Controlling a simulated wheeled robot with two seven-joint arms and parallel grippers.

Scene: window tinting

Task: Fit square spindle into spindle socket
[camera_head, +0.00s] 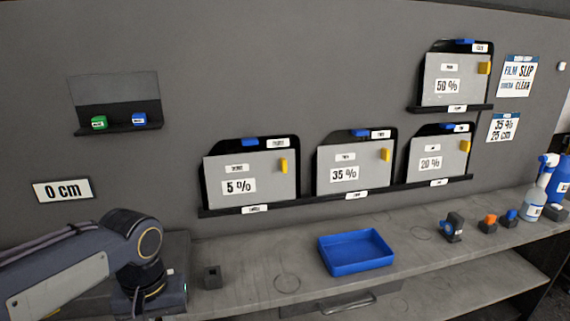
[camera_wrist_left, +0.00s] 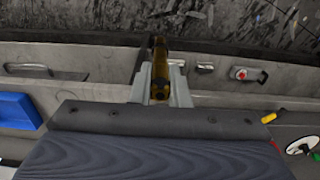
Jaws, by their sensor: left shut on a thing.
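My left gripper (camera_wrist_left: 161,88) is shut on a dark brass-coloured piece (camera_wrist_left: 176,76) with a black end in the left wrist view. The piece stands between the two pale fingers and points away from the wrist; I cannot tell whether it is the square spindle. In the head view my left arm comes in at the lower left, and its gripper is hidden. A small dark block with an opening on top (camera_head: 212,278) stands on the bench right of that arm. I cannot tell whether it is the spindle socket. My right gripper is in neither view.
A blue tray (camera_head: 355,268) sits mid-bench. Small holders (camera_head: 488,225) and spray bottles (camera_head: 533,204) stand at the right. Tint panels (camera_head: 241,170) hang on the wall. The left wrist view shows a red knob (camera_wrist_left: 241,74) and a drawer handle (camera_wrist_left: 27,69).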

